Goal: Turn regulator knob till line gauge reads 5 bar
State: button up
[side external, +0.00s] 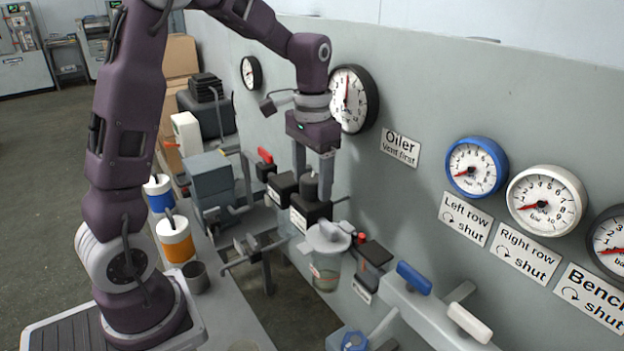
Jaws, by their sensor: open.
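My gripper (313,176) points down over the black regulator block, its two fingers apart. A dark round knob (311,189) stands on top of the block (311,213), between and just below the fingertips. I cannot tell whether the fingers touch it. A large black-rimmed gauge (353,100) hangs on the wall just right of my wrist, which hides part of its left edge. Its red needle points roughly upward; the figures are too small to read. No label marking it as the line gauge is visible.
A clear-bowled oiler (326,270) hangs right of the regulator, with a red-buttoned black block (375,256) beside it. Blue (414,277) and white (469,322) handles stand at front right. Blue-rimmed (476,167) and white-rimmed (546,202) gauges read low. A red-handled valve (265,156) is left.

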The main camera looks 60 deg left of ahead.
aim_at(312, 178)
notch_tip(312, 178, up, 7)
jog(key=shift+f, duration=0.15)
jog(key=s+d+t, duration=0.2)
jog(key=s+d, duration=0.3)
jog(key=s, duration=0.5)
jog(key=s+d+t, duration=0.3)
jog(key=s+d, duration=0.2)
jog(key=s, duration=0.5)
jog(key=shift+s+r+t, duration=0.2)
jog(key=shift+r+t, duration=0.1)
dwell(1.1)
